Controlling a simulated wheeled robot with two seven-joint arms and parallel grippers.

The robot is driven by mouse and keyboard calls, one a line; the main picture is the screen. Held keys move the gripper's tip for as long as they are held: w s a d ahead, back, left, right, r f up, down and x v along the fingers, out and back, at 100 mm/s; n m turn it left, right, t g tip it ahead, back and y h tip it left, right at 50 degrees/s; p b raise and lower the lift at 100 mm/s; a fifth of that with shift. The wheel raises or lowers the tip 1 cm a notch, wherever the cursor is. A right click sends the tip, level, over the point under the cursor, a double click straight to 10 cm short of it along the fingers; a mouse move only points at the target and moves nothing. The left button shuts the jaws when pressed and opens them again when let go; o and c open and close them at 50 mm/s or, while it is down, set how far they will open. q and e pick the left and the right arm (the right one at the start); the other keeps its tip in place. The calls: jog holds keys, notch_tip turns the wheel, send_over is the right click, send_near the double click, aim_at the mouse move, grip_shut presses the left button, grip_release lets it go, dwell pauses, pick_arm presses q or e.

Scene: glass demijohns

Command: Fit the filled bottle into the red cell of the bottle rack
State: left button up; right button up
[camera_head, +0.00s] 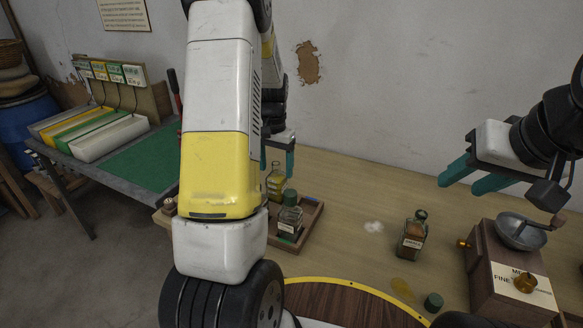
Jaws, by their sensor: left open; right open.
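A glass bottle (412,236) with brown contents and a pale label stands upright on the table, right of the wooden rack (317,217). The rack is partly hidden by my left arm. In it stand a bottle with yellow contents (276,183) and a dark-capped bottle (290,215) with a pale label. I cannot make out a red cell. My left gripper (278,158) has teal fingers, is open and appears just above the yellow-filled bottle, partly behind my arm. My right gripper (473,178) is open and empty, in the air to the upper right of the brown-filled bottle.
A wooden grinder (510,274) with a metal bowl (521,232) stands at the right. A dark green cap (433,302), a yellow patch (403,289) and white powder (373,226) lie near the brown-filled bottle. A green-topped bench (140,160) stands at the left.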

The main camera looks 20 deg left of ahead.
pick_arm(q)
notch_tip(320, 180, up, 6)
jog(key=shift+s+d+r, duration=0.1)
jog(key=s+d+r+t, duration=0.2)
jog(key=s+d+r, duration=0.2)
jog(key=s, duration=0.4)
jog(key=s+d+r+t+h, duration=0.1)
jog(key=s+d+r+t, duration=0.1)
jog(key=s+d+r, duration=0.2)
jog(key=s+d+r+n+t+h, duration=0.1)
jog(key=s+d+r, duration=0.4)
jog(key=s, duration=0.6)
notch_tip(320, 180, up, 2)
jog(key=shift+s+r+t, duration=0.2)
jog(key=shift+s+t, duration=0.2)
jog(key=shift+t, duration=0.2)
